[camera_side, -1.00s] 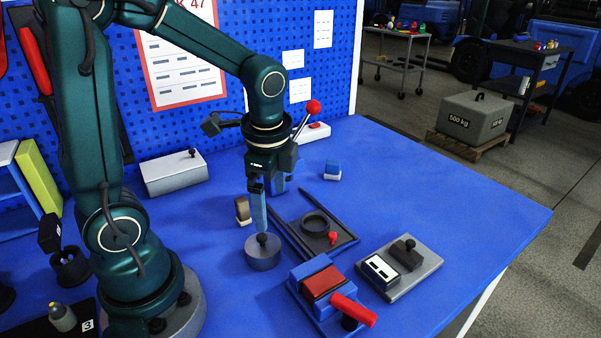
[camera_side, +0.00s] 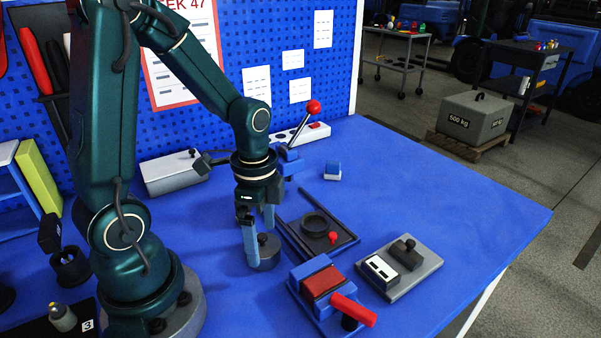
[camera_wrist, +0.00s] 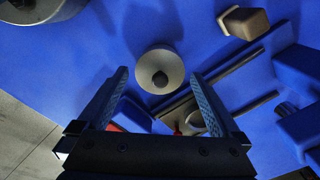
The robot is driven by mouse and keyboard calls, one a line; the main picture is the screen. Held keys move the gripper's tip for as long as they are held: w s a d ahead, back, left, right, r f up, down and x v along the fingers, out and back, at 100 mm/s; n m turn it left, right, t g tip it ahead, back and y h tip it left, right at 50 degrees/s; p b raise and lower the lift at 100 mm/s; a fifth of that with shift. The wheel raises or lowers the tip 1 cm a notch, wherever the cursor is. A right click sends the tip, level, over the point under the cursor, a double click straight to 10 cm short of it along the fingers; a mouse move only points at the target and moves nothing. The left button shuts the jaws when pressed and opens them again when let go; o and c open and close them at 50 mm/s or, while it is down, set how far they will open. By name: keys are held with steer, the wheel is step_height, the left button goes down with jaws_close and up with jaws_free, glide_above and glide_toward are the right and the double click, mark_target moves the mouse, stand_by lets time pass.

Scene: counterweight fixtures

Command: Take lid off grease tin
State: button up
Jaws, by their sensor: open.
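The grease tin (camera_side: 266,262) is a short grey cylinder with a black knob on its top, standing upright on the blue table. It also shows in the wrist view (camera_wrist: 147,63), from above, with the knob near the middle of its grey top. The lid appears to be on; its seam cannot be made out. My gripper (camera_side: 261,246) is open and low over the tin, with one finger in front of it and the other behind. In the wrist view my gripper (camera_wrist: 159,74) has its two fingertips on either side of the knob, with nothing held.
A dark railed tray (camera_side: 345,240) with a ring and red knob lies just right of the tin. A blue fixture with a red handle (camera_side: 352,310) stands in front. A brown block (camera_wrist: 245,22) sits nearby. The right table area is clear.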

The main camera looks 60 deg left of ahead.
steer(key=shift+c, duration=0.3)
steer(key=c, duration=1.1)
steer(key=shift+r, duration=0.1)
